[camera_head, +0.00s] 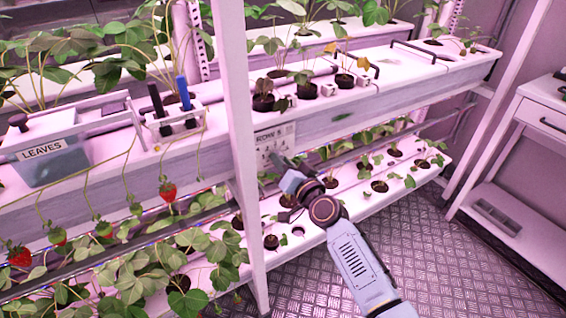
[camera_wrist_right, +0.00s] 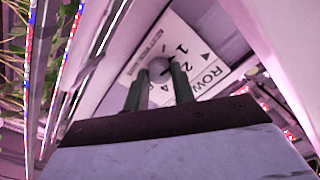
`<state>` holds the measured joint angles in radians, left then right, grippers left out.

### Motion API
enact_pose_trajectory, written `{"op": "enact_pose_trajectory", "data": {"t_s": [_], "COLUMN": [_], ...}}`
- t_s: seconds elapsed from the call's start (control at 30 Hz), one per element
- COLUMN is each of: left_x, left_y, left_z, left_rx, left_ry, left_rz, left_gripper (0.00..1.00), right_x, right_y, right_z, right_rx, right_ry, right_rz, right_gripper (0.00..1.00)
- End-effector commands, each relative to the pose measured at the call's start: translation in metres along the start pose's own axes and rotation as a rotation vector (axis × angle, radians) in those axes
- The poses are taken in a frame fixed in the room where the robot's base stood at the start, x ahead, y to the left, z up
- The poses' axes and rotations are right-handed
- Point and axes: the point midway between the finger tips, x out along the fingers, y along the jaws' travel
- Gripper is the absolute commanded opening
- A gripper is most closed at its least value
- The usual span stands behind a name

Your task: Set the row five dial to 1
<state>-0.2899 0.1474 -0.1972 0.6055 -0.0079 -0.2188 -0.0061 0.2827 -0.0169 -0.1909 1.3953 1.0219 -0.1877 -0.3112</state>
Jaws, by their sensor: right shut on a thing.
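The row five label plate (camera_head: 276,140) is on the front of the upper right trough, reading like "ROW 5" in the head view. In the right wrist view the white plate (camera_wrist_right: 207,72) shows tilted, with "ROW", a 1, a 2 and part of another number. The round grey dial knob (camera_wrist_right: 160,67) sits on this plate. My right gripper (camera_wrist_right: 160,80) is shut on the knob, one dark finger on each side. In the head view my right gripper (camera_head: 278,165) is just below the plate and hides the dial. The knob's pointer direction is hard to tell. My left gripper is out of view.
A lower trough (camera_head: 345,200) with small plants runs beneath my right arm. A white rack post (camera_head: 240,150) stands just left of the gripper. A "LEAVES" bin (camera_head: 48,160) and a pen-like tool holder (camera_head: 178,125) are at left. Open metal floor lies right.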

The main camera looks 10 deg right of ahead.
Motion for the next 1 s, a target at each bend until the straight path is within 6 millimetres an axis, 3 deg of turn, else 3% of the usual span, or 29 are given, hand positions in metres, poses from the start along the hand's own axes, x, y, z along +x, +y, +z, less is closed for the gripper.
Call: {"op": "enact_pose_trajectory", "data": {"t_s": [0.57, 0.6, 0.7, 1.0], "left_x": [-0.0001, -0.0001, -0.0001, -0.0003], "left_y": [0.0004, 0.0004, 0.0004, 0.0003], "left_z": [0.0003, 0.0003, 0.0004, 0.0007], "left_rx": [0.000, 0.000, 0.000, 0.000], "left_ry": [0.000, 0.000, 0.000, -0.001], "left_rz": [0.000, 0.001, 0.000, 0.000], "left_gripper": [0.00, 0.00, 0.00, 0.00], "right_x": [-0.0001, -0.0001, -0.0001, -0.0007], "right_y": [0.0001, 0.0001, 0.0001, 0.0002], "right_z": [0.0006, 0.0006, 0.0006, 0.0003], "right_rx": [0.034, 0.034, 0.034, 0.033], "right_ry": [-0.001, -0.002, -0.001, -0.001], "right_rz": [0.000, 0.000, 0.000, 0.000], "right_gripper": [0.03, 0.30, 0.44, 0.47]}}
